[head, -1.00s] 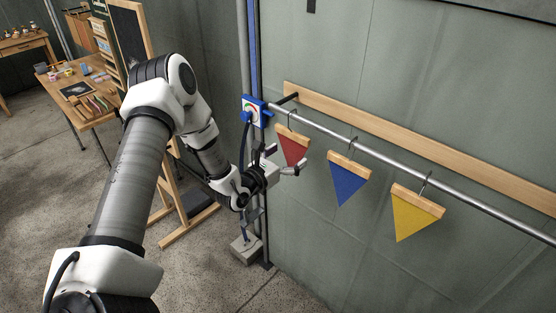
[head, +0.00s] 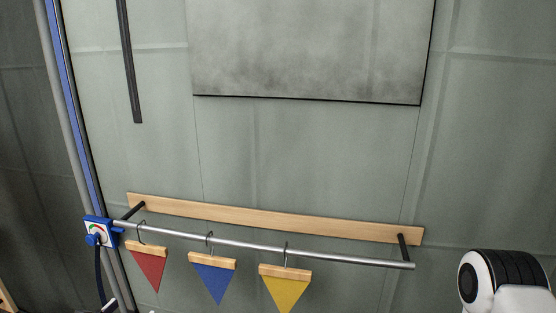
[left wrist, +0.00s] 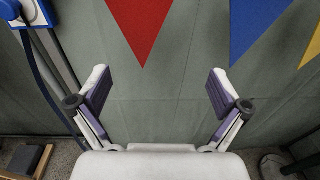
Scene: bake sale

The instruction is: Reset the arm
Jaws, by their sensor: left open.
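My left gripper (left wrist: 158,84) is open and empty in the left wrist view, its fingers apart with only wall between them. The tip of a red pennant (left wrist: 142,30) hangs beyond and above the fingers, apart from them. In the head view my left arm is almost wholly out of the frame. My own arm joint (head: 500,282) shows at the lower right; no right gripper is visible.
A metal rail (head: 330,256) on a wooden wall board (head: 300,222) carries the hooked red (head: 150,268), blue (head: 214,280) and yellow (head: 285,290) pennants. A grey panel (head: 310,45) is above.

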